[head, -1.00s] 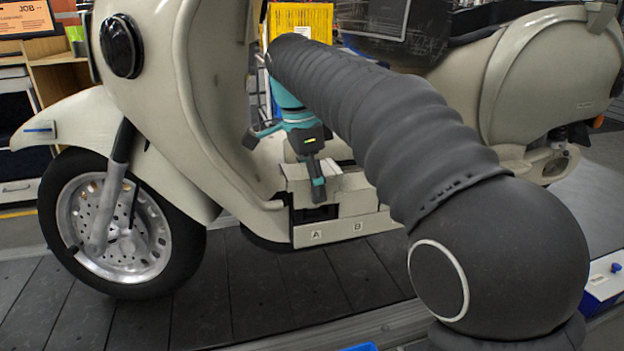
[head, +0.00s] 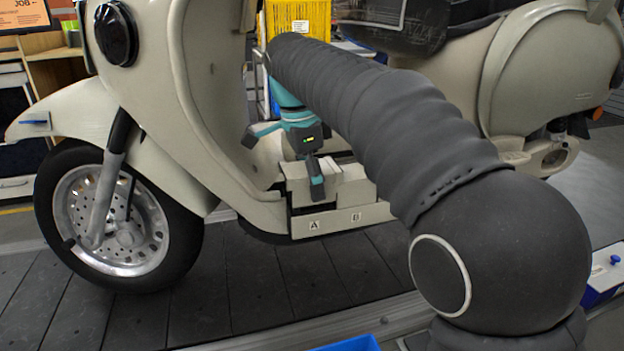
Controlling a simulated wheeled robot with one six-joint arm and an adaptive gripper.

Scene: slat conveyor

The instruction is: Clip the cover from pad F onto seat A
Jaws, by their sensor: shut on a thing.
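My gripper (head: 316,186), teal and dark grey, is shut on a cream cover (head: 297,184) at the scooter's footboard. The cover is pale like the body, and the gripper's finger hides part of it. Seat A (head: 301,212) is a dark recess behind a cream sill marked A (head: 314,225). The cover is just above this recess, with a thin dark gap showing below it. I cannot tell whether it touches the seat. Mark B (head: 356,217) is to the right on the same sill. Pad F is not seen.
The cream scooter's front shield (head: 215,110) rises close on the left of my gripper. The front wheel (head: 118,220) stands on the dark slat conveyor (head: 245,285). A blue tray (head: 350,343) shows at the bottom edge. A yellow rack (head: 297,18) stands behind.

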